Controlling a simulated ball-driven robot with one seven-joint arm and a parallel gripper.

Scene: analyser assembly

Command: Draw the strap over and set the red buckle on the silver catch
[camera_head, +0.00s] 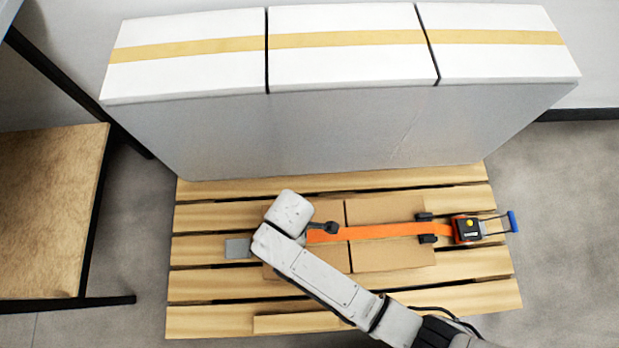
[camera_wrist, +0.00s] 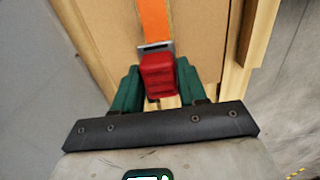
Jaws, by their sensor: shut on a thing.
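The orange strap (camera_head: 385,231) runs left from the ratchet (camera_head: 466,230) across the cardboard boxes (camera_head: 385,257) on the pallet. In the wrist view, the strap (camera_wrist: 155,18) ends at a silver bar on the red buckle (camera_wrist: 158,77). My gripper (camera_wrist: 158,68) is shut on the buckle, with one green finger on each side. In the head view my wrist hides the buckle and fingers. The silver catch (camera_head: 237,248) is a flat grey plate at the pallet's left, just left of my wrist. I cannot make out the catch in the wrist view.
Large white panels (camera_head: 345,60) with a yellow band stand along the pallet's back. Black edge guards (camera_head: 427,239) sit at the boxes' right end beside the strap. A wooden table (camera_head: 50,210) stands at the left. The pallet slats (camera_head: 205,285) at front left are bare.

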